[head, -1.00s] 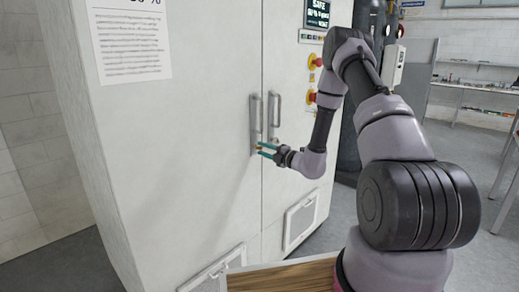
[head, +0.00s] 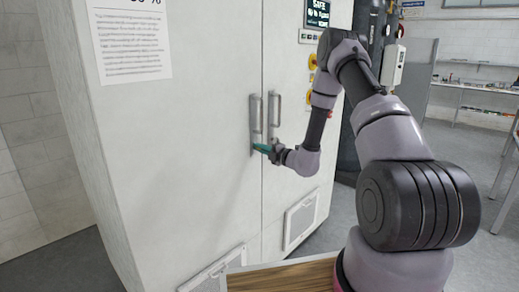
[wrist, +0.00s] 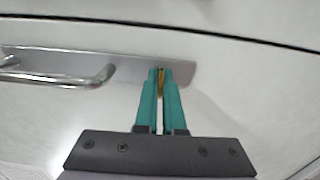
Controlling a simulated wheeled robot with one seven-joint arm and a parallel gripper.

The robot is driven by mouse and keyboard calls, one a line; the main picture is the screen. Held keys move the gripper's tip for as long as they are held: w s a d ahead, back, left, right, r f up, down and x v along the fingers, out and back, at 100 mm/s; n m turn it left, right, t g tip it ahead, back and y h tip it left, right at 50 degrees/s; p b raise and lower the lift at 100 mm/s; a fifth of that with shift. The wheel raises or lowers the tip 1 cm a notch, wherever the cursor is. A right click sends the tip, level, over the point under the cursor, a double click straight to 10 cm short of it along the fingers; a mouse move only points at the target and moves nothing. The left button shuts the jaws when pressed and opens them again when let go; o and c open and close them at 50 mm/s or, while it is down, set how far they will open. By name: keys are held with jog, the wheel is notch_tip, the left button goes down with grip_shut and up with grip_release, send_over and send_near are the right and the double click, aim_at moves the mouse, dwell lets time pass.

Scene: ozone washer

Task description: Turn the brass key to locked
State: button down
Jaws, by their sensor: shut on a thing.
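The brass key (wrist: 161,74) shows as a small yellow sliver between my fingertips in the wrist view, at the right end of the grey handle plate (wrist: 112,66). My gripper (wrist: 161,84) has teal fingers shut on the key, which hides most of it, so its exact angle cannot be told. In the head view my gripper (head: 262,148) is at the lower end of the left door's handle (head: 256,118). The key is hidden there by the fingers.
The white cabinet (head: 190,150) has two doors with a seam between them. A second handle (head: 274,112) is close beside my gripper. A display reading SAFE (head: 317,13) is at the upper right. A wooden surface (head: 285,277) lies below in front.

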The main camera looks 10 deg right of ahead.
jog(key=n, duration=0.4)
jog(key=shift+n, duration=0.4)
jog(key=n, duration=0.4)
jog(key=shift+n, duration=0.3)
jog(key=n, duration=0.4)
jog(key=shift+n, duration=2.1)
jog(key=c, duration=1)
grip_release()
